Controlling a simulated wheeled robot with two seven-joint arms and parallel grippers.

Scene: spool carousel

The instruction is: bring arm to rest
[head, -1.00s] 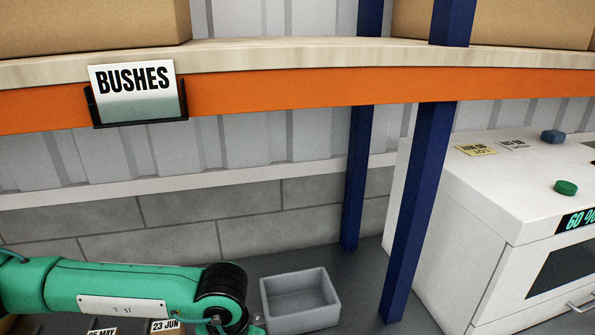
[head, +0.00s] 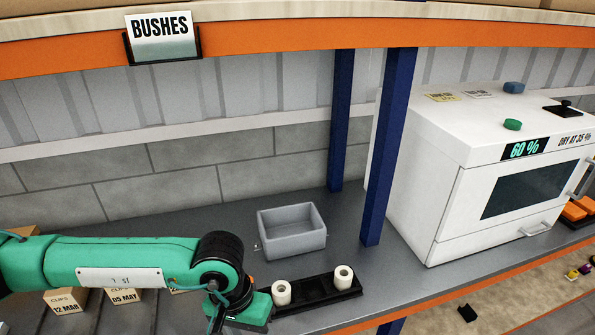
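My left arm (head: 120,265), green with a black wrist, comes in from the left over the shelf. Its wrist end (head: 240,302) is just left of a black holder carrying two white spools. The fingers of my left gripper are hidden or below the picture, so its opening does not show. My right arm and gripper are not in view.
A grey open bin (head: 291,243) stands empty on the shelf (head: 345,262). The black holder (head: 312,290) bears white spools (head: 281,293) (head: 343,278). Small boxes (head: 66,300) lie behind my arm. A blue post (head: 389,160) and white dryer (head: 440,170) stand right.

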